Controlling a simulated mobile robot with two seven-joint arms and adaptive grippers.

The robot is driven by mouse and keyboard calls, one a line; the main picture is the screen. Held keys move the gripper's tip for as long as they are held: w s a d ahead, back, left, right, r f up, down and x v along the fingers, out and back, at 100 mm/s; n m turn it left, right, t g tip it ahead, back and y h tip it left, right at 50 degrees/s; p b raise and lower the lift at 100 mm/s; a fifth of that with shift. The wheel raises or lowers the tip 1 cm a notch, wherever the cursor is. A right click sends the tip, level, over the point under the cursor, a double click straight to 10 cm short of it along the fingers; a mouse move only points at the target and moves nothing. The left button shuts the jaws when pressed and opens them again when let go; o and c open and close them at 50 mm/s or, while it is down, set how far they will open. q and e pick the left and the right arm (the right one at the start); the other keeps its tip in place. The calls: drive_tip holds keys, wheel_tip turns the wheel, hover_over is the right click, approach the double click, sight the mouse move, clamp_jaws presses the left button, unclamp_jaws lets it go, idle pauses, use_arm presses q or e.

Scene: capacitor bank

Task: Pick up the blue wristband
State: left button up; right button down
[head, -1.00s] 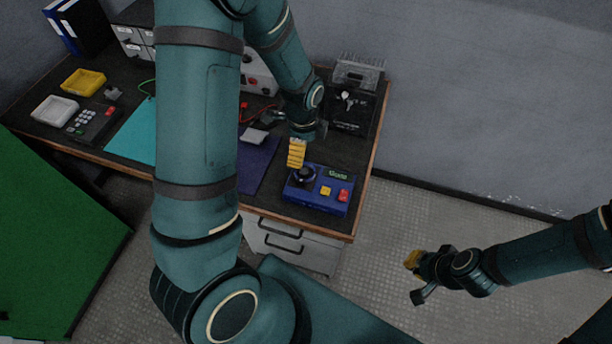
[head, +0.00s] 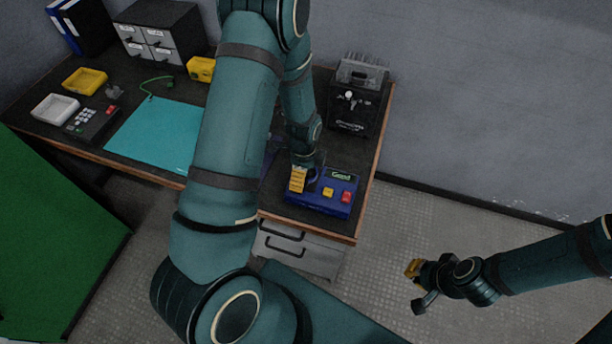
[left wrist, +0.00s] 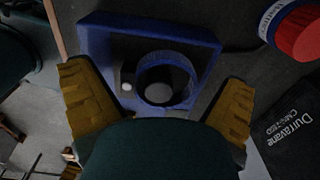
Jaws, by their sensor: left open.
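My right gripper (head: 414,283) is open and empty above the floor at the lower right.
A black device (head: 352,115) stands behind the tester. A cyan mat (head: 150,135), a keypad unit (head: 92,122) and yellow and white trays lie farther left on the bench. In the left wrist view, a red-capped item (left wrist: 300,35) and a dark labelled box (left wrist: 290,130) are at right.

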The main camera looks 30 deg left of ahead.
use_arm(q)
drive_tip(key=c, duration=0.9)
drive_tip(key=shift+r, duration=0.15)
